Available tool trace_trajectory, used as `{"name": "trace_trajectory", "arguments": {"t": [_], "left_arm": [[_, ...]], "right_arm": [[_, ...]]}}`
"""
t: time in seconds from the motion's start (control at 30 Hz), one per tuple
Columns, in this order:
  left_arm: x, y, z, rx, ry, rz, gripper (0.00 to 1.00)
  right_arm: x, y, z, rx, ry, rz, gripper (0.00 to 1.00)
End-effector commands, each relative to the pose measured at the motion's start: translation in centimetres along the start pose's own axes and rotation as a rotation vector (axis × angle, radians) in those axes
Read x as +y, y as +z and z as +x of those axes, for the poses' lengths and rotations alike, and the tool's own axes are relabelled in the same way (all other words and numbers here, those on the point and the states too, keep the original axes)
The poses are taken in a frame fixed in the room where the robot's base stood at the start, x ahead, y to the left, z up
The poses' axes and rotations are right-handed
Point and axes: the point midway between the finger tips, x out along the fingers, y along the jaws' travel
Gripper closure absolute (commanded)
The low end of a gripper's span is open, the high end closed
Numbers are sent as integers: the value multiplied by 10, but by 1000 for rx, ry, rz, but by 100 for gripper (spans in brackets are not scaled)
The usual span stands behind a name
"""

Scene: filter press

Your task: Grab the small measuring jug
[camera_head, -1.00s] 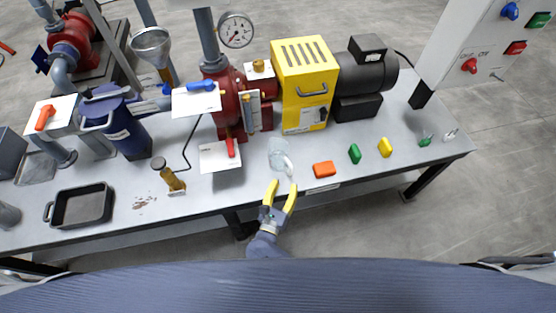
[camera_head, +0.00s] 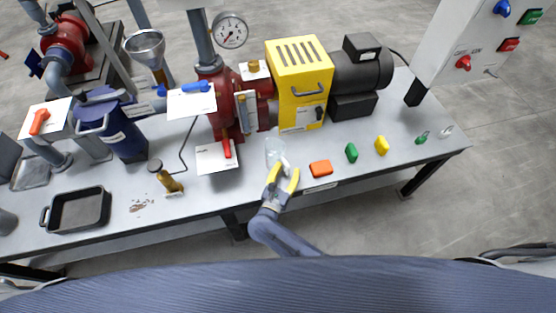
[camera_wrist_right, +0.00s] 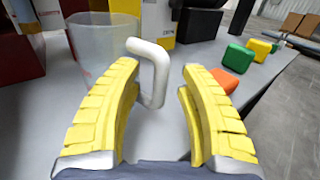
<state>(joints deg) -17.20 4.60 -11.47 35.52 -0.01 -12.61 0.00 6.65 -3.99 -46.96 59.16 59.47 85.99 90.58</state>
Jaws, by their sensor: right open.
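The small measuring jug (camera_head: 274,147) is clear and stands upright on the grey bench, in front of the red pump and yellow housing. In the right wrist view the jug (camera_wrist_right: 105,45) is at upper left, with its white handle (camera_wrist_right: 158,72) facing me. My right gripper (camera_head: 283,172) has yellow fingers and is open at the front of the jug. In the right wrist view the handle shows in the gap between the open fingers (camera_wrist_right: 160,80), closer to the left finger. I cannot tell whether they touch. My left gripper is not in view.
An orange block (camera_head: 321,168), a green block (camera_head: 351,152) and a yellow block (camera_head: 382,145) lie right of the jug. A white tag with a red handle (camera_head: 217,156) is close on its left. A black tray (camera_head: 77,210) sits at far left.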

Motion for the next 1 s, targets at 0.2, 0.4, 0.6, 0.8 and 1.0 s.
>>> {"name": "trace_trajectory", "arguments": {"t": [0.2,0.4,0.6,0.8,1.0], "left_arm": [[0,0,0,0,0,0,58],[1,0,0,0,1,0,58],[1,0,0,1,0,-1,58],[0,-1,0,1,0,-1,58],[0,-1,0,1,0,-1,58]], "right_arm": [[0,0,0,0,0,0,60],[0,0,0,0,0,0,78],[0,0,0,0,0,0,100],[0,0,0,0,0,0,100],[1,1,0,-1,1,1,100]]}}
